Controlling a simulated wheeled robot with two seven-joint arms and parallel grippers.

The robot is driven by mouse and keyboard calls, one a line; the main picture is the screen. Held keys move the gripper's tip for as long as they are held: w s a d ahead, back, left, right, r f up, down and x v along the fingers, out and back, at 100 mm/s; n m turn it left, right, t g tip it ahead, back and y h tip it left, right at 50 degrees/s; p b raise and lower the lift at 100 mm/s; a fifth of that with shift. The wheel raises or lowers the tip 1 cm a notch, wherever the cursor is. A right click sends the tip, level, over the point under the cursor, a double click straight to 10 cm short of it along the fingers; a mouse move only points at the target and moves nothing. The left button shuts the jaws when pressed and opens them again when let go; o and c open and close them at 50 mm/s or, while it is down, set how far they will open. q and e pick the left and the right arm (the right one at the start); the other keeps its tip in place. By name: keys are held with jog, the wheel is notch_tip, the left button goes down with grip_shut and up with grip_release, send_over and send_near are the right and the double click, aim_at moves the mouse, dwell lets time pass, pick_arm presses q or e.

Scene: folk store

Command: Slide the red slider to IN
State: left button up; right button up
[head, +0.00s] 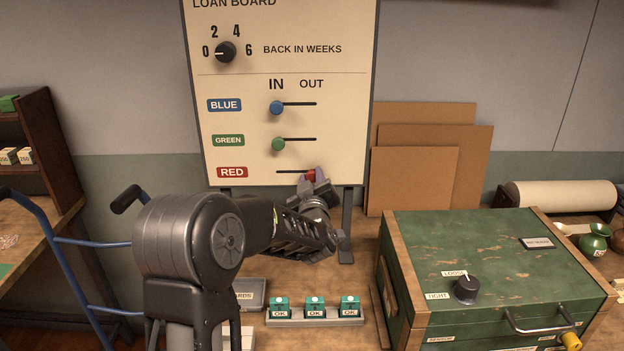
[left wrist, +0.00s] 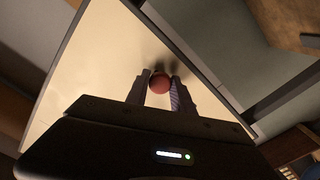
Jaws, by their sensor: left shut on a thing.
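The loan board (head: 345,130) stands upright at the back, with IN on the left and OUT on the right. The red slider (head: 310,175) is at the right, OUT end of its slot, and the slot shows to its left. My left gripper (head: 316,176) is at the board and shut on the red slider. In the left wrist view the red knob (left wrist: 159,83) sits between the two fingertips (left wrist: 160,86). The blue slider (head: 277,108) and the green slider (head: 278,144) are both at the left, IN end. My right gripper does not show.
A green box (head: 470,250) with a dial and handle stands on the right. Brown boards (head: 415,180) lean behind it. A tray (head: 325,322) with several OK blocks lies below the board. A blue hand truck (head: 50,225) stands at the left.

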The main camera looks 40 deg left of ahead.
pick_arm(q)
jog(key=shift+s+a, duration=0.1)
jog(key=shift+s+a+b, duration=0.7)
jog(key=shift+s+a, duration=0.05)
jog(key=shift+a, duration=0.25)
jog(key=shift+s+a+b, duration=0.65)
jog(key=shift+s+a, duration=0.1)
jog(key=shift+a, duration=0.2)
jog(key=shift+s+a+b, duration=0.7)
jog(key=shift+s+a, duration=0.05)
jog(key=shift+a, duration=0.25)
jog(key=o, duration=1.1)
jog(key=shift+s, duration=0.1)
send_near(282, 172)
jog(key=v, duration=0.2)
jog(key=shift+s+d, duration=0.25)
jog(key=shift+s, duration=0.05)
